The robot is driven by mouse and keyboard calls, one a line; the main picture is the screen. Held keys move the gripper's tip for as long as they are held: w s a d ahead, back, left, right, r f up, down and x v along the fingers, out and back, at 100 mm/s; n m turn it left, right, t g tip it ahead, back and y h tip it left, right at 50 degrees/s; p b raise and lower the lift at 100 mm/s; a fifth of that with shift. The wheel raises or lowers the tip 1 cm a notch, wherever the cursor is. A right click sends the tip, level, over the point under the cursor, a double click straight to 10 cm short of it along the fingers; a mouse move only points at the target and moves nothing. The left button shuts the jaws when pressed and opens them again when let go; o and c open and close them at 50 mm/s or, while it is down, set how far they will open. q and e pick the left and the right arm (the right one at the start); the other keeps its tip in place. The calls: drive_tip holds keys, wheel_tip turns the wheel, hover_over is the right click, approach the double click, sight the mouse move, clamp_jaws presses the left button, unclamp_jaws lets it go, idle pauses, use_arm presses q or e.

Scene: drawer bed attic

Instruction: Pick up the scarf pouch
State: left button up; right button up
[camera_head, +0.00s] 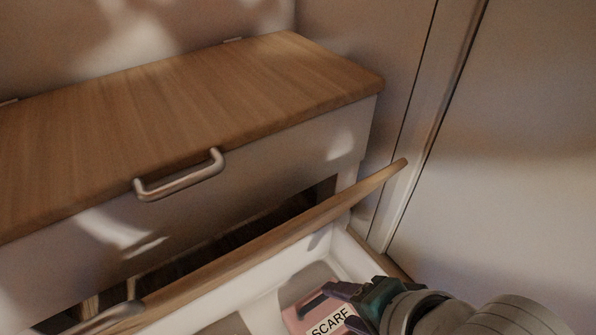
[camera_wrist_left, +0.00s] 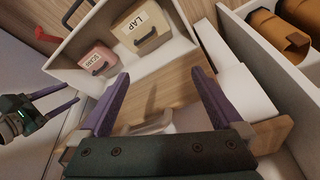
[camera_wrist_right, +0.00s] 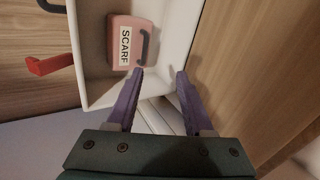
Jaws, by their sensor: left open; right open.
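The scarf pouch (camera_wrist_right: 123,27) is pink with a white SCARF label and a dark handle. It lies in a white open drawer (camera_head: 262,312) and also shows in the head view (camera_head: 294,316) and left wrist view (camera_wrist_left: 93,52). My right gripper (camera_wrist_right: 160,74) is open and empty. One fingertip is close to the lower end of the pouch's handle; I cannot tell whether they touch. In the head view the right gripper (camera_head: 341,304) partly covers the pouch. My left gripper (camera_wrist_left: 160,75) is open, with a pale bar-like piece between its fingers; it is outside the head view.
A beige pouch labelled LAP (camera_wrist_left: 127,28) lies beside the scarf pouch. The drawer's tilted wooden-edged front (camera_head: 285,232) stands up close by. A wood-topped unit (camera_head: 190,100) with a metal handle (camera_head: 180,182) is behind. A red piece (camera_wrist_right: 50,65) sticks out beside the drawer.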

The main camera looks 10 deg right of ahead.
drive_tip(key=m+b, duration=0.1)
drive_tip(key=b, duration=0.4)
approach(309, 309)
drive_tip(key=s+r, duration=0.1)
drive_tip(key=b+x, duration=0.3)
drive_tip(key=x, duration=0.1)
drive_tip(key=shift+s+d+b, duration=0.1)
drive_tip(key=shift+s+b, duration=0.05)
drive_tip(key=shift+b, duration=0.25)
drive_tip(key=shift+w+f+b, duration=0.4)
drive_tip(key=shift+f+b, duration=0.05)
drive_tip(key=shift+b, duration=0.1)
drive_tip(key=b+x, duration=0.4)
drive_tip(key=b, duration=0.1)
drive_tip(key=shift+w+f+b, duration=0.25)
drive_tip(key=shift+w+b, duration=0.05)
drive_tip(key=shift+b, duration=0.15)
use_arm(q)
wheel_tip(309, 309, down, 18)
drive_tip(key=shift+f, duration=0.25)
use_arm(e)
drive_tip(key=shift+r, duration=0.1)
use_arm(q)
drive_tip(key=shift+a, duration=0.1)
use_arm(e)
clamp_jaws()
